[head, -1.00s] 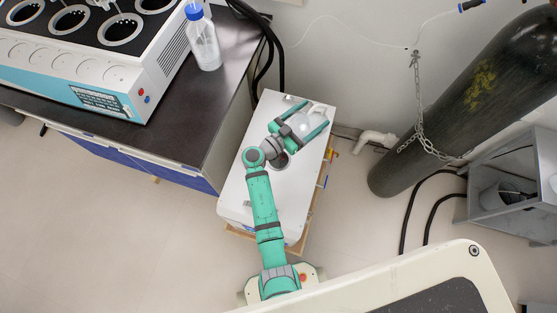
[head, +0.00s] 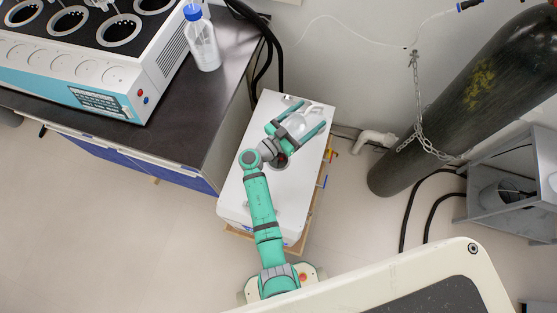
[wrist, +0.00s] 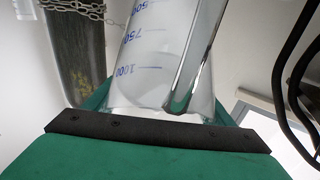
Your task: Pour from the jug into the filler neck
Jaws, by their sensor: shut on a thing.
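A clear jug (head: 297,124) with blue volume marks is held between the fingers of my gripper (head: 312,114), above the white box (head: 241,190). In the wrist view the jug (wrist: 150,60) fills the middle, with its marks and a clear handle-like strip showing. It looks tilted, but I cannot tell how far. I cannot make out liquid in it. The filler neck (head: 281,161) is a dark round opening in the top of the white box, just beside my wrist and partly covered by it. The jug is beyond the neck, towards the wall.
A dark bench (head: 190,120) with a block-heater-like machine (head: 90,90) and a blue-capped bottle (head: 203,45) stands on the left. A chained gas cylinder (head: 450,110) leans on the right. A white pipe (head: 375,140) is near the wall. Floor is free in front.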

